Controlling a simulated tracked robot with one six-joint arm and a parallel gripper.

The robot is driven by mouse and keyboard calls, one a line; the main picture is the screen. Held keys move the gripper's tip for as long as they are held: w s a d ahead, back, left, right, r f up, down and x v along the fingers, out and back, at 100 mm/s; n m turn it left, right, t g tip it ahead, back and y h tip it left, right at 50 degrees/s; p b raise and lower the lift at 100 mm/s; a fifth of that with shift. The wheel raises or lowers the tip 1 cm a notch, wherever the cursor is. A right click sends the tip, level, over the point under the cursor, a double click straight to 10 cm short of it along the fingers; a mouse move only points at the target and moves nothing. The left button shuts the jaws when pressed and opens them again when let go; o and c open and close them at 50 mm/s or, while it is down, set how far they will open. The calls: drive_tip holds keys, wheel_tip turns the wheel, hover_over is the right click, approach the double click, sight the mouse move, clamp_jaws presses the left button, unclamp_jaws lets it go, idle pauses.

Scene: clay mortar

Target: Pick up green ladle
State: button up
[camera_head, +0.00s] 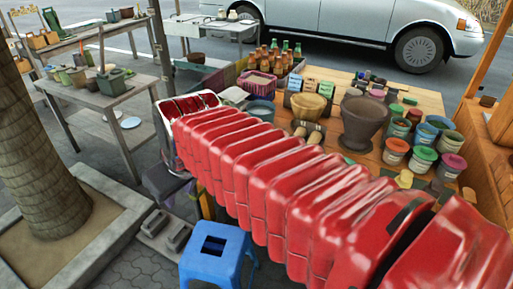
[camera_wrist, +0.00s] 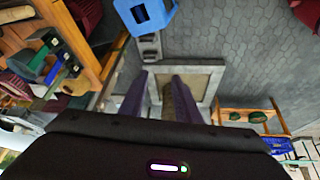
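I cannot pick out a green ladle for certain in either view. In the wrist view, a long green piece (camera_wrist: 38,62) lies by dark boxes on the wooden table; I cannot tell whether it is a ladle. My gripper (camera_wrist: 163,76) is open and empty in the wrist view, its two purple fingers apart and pointing down toward the planter.
The wooden table (camera_head: 428,98) holds bowls (camera_head: 307,105), a large dark pot (camera_head: 362,122), several paint pots (camera_head: 423,158) and bottles. A blue stool (camera_head: 215,255) stands below my arm. A tree planter (camera_head: 100,238) and grey tables (camera_head: 95,103) are at left. A car (camera_head: 350,22) stands behind.

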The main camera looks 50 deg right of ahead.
drive_tip(key=w+d+r+n, duration=0.1)
drive_tip(key=w+d, duration=0.5)
drive_tip(key=d, duration=0.3)
drive_tip(key=w+d+r+n, duration=0.1)
drive_tip(key=w+d, duration=0.6)
drive_tip(key=d, duration=0.3)
drive_tip(key=w+d+f, duration=0.1)
drive_tip(key=d+f, duration=0.2)
drive_tip(key=d, duration=0.8)
drive_tip(key=d+f+n, duration=0.1)
drive_tip(key=d+f, duration=0.2)
drive_tip(key=d, duration=0.9)
drive_tip(key=shift+w+d+h, duration=0.15)
drive_tip(key=shift+w+h, duration=0.25)
drive_tip(key=shift+f, duration=0.1)
drive_tip(key=x, duration=0.8)
drive_tip(key=shift+f, duration=0.3)
